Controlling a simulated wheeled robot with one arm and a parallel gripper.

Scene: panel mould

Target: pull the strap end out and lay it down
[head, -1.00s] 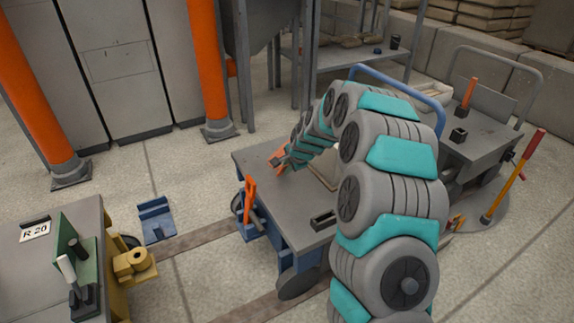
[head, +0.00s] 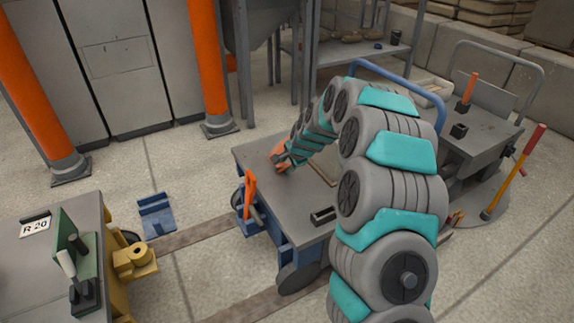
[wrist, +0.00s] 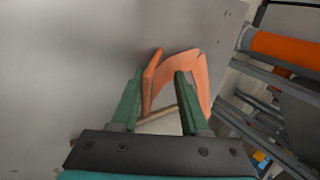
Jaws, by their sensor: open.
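The orange strap (wrist: 188,64) lies on the grey top of the blue cart (head: 262,160). In the wrist view it bends in an arc, with a narrow upright part (wrist: 150,78) close to the left finger and a broad part passing behind the right finger. I cannot tell whether either finger touches the strap. In the head view my gripper (head: 283,160) is low over the cart top and partly hides the strap. A pale, brown-edged panel (head: 326,168) is partly hidden behind my arm.
An orange-handled clamp (head: 249,195) stands at the cart's left edge and a dark block (head: 323,215) near its front. A second trolley (head: 490,135) is at right, a yellow-fitted bench (head: 40,255) at left. Orange posts (head: 207,60) stand behind. The cart top's left part is clear.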

